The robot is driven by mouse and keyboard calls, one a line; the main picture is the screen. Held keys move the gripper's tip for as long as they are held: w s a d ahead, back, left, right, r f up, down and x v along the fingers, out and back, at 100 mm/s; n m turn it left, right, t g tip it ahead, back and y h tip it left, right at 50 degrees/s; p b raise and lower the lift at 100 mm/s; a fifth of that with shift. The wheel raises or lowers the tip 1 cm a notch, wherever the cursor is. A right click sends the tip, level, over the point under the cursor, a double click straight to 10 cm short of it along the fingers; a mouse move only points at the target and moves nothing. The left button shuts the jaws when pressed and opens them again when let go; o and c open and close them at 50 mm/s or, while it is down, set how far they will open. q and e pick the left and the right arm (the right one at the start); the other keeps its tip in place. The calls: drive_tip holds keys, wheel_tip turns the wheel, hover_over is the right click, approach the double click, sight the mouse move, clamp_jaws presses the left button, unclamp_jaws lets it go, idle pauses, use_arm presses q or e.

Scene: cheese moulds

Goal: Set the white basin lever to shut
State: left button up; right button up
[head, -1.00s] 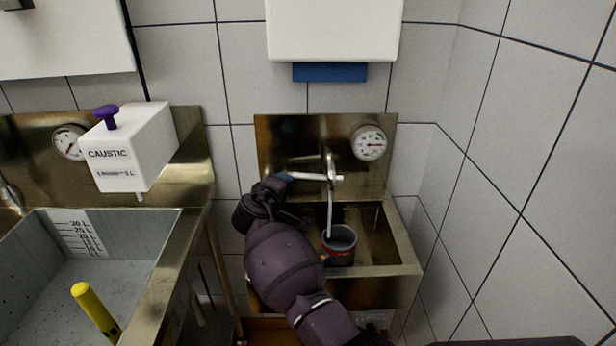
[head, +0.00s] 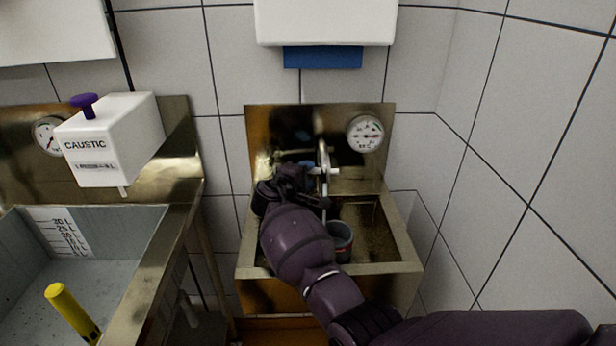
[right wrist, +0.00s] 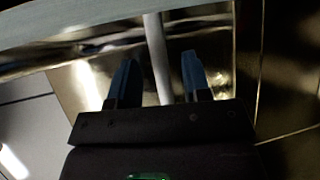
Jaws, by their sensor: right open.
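The white lever (head: 329,171) is on the tap above the small steel basin (head: 385,268). It shows as a short pale bar by the upright spout, and its left part is hidden by my gripper. My right gripper (head: 307,168) is at the tap, just left of the spout. In the right wrist view its two blue fingers (right wrist: 157,78) are apart, with a pale rod (right wrist: 157,50) between them. I cannot tell whether either finger touches the rod, or whether it is the lever or the spout. My left gripper is not in view.
A dark cup (head: 341,240) stands in the basin under the spout, partly hidden by my arm. A round gauge (head: 365,133) is on the steel backsplash. A white dispenser (head: 326,22) hangs above. At left are a caustic box (head: 110,140) and a larger sink (head: 150,235).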

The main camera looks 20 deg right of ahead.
drive_tip(key=shift+w+d+f, duration=0.3)
drive_tip(key=shift+w+d, duration=0.2)
drive_tip(key=shift+w+d+r, duration=0.15)
clamp_jaws()
